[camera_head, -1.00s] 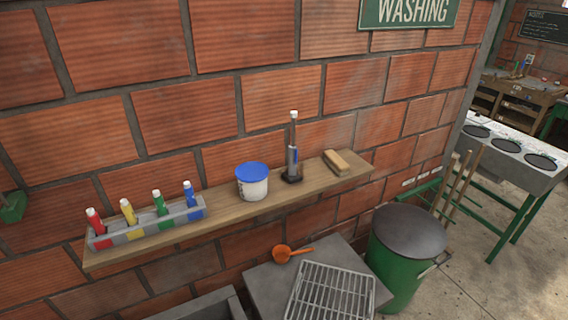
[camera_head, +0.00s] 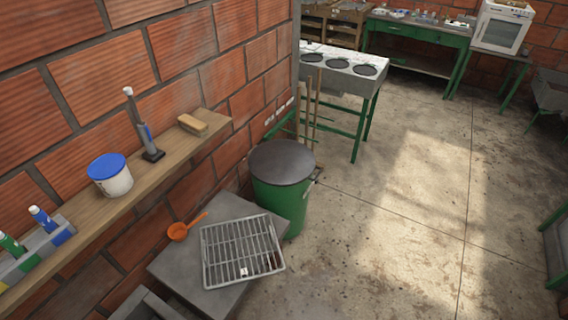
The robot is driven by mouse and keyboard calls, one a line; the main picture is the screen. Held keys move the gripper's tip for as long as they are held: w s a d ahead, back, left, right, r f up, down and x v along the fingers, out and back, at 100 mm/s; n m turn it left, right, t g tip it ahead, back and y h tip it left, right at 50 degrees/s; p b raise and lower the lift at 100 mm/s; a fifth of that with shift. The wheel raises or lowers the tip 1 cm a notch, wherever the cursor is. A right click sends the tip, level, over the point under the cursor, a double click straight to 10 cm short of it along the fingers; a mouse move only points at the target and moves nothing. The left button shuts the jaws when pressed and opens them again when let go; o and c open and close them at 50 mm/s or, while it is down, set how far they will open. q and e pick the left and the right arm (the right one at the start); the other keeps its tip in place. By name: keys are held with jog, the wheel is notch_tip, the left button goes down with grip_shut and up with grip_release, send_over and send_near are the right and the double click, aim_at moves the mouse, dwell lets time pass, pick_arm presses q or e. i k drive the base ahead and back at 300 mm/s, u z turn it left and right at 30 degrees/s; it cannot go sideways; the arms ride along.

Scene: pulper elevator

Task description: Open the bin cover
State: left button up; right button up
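The green bin (camera_head: 284,205) stands on the floor against the brick wall, near the middle of the head view. Its dark grey round cover (camera_head: 281,163) lies on top and closes it. A small handle (camera_head: 314,175) shows at the bin's right side. Neither of my grippers is in the head view.
A grey counter with a metal grate (camera_head: 241,250) and an orange ladle (camera_head: 186,228) stands in front of the bin. A wooden shelf (camera_head: 150,181) runs along the wall. Wooden poles (camera_head: 309,108) and a burner table (camera_head: 340,72) are behind the bin. The floor (camera_head: 400,200) to the right is clear.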

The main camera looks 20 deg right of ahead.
aim_at(276, 162)
jog(key=z, duration=0.5)
jog(key=i, duration=1.1)
jog(key=u, duration=0.65)
